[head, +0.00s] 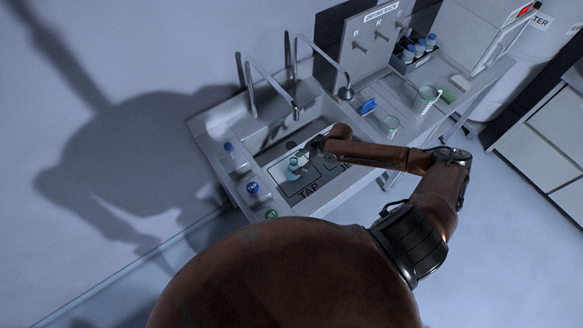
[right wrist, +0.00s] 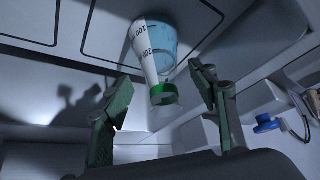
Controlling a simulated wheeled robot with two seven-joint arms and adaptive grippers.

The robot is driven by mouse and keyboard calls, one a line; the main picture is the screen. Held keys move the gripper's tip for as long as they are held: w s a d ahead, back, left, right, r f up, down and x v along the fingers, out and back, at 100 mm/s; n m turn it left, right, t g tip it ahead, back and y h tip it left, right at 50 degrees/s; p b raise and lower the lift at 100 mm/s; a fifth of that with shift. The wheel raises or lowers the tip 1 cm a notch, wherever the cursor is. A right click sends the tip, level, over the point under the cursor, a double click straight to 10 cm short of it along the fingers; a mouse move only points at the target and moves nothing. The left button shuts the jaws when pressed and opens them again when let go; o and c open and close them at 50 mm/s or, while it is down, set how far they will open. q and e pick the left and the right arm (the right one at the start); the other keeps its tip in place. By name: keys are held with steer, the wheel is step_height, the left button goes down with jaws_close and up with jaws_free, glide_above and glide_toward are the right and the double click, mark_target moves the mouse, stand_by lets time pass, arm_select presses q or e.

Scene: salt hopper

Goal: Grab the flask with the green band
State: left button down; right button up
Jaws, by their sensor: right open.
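The flask with the green band (right wrist: 163,94) shows in the right wrist view as a clear vessel with pale blue contents and a white scale strip. My right gripper (head: 310,150) is just beside the flask. In the right wrist view its open fingers (right wrist: 160,80) stand on either side of the green-banded neck, with visible gaps. Its fingertips are hard to make out in the head view. My left gripper is not in view.
Two taps (head: 290,98) rise behind the sink basin (head: 285,140). A bottle (head: 232,152) stands on the left ledge, near blue (head: 252,187) and green (head: 271,214) round markers. A blue item (head: 368,106), a green-white cup (head: 391,125) and a beaker (head: 427,98) are at right.

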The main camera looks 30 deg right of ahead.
steer(key=shift+w+a+f, duration=0.3)
steer(key=shift+a, duration=0.15)
steer(key=shift+w+a+f, duration=0.25)
steer(key=shift+a, duration=0.15)
steer(key=p+x, duration=0.1)
steer(key=x, duration=0.4)
steer(key=shift+w+a+r+p, duration=0.15)
steer(key=shift+w+p, duration=0.05)
steer(key=shift+p, duration=0.2)
steer(key=shift+w+a+f, duration=0.15)
steer(key=shift+f, duration=0.25)
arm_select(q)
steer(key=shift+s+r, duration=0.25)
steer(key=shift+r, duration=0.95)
arm_select(e)
jaws_close()
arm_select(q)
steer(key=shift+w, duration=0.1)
